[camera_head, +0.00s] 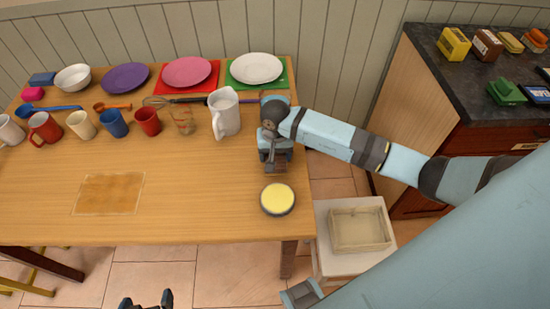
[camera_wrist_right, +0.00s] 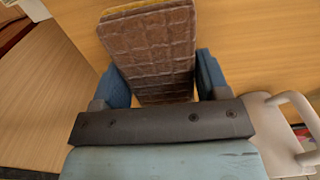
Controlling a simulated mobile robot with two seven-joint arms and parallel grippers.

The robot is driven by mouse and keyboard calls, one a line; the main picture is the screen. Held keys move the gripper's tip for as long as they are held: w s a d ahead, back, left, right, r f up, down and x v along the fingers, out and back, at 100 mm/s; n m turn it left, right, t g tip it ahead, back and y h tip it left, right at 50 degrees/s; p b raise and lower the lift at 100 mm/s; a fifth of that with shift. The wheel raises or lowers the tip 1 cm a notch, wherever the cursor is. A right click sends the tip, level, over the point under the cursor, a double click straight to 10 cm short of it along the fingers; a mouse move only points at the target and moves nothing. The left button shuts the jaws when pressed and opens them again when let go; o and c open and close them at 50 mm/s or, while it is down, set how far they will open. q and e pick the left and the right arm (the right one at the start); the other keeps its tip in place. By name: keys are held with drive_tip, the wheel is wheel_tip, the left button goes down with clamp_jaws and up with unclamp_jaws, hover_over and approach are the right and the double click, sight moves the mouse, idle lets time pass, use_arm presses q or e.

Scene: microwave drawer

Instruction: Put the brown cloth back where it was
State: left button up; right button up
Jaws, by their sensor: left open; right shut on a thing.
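The brown cloth (camera_wrist_right: 150,45) is a folded, block-like piece with a creased, tile-like surface and a yellowish edge at its top. My right gripper (camera_wrist_right: 158,85) is shut on it, with a blue finger on each side. In the head view my right gripper (camera_head: 275,160) is over the table's right part, pointing down, and only a small brown bit of the cloth (camera_head: 275,169) shows under it. My left gripper (camera_head: 146,301) is open and empty at the bottom edge, in front of the table.
The wooden table (camera_head: 200,215) has a flat brown square patch (camera_head: 108,195) at left. A white jug (camera_head: 224,113) stands left of my right gripper, a yellow-topped round dish (camera_head: 277,199) in front. Mugs and plates line the back. A dark counter (camera_head: 440,70) at right holds several small items.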

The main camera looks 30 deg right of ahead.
wheel_tip(320, 180, down, 2)
drive_tip(key=shift+f, duration=0.25)
drive_tip(key=shift+f, duration=0.15)
drive_tip(key=o, duration=0.8)
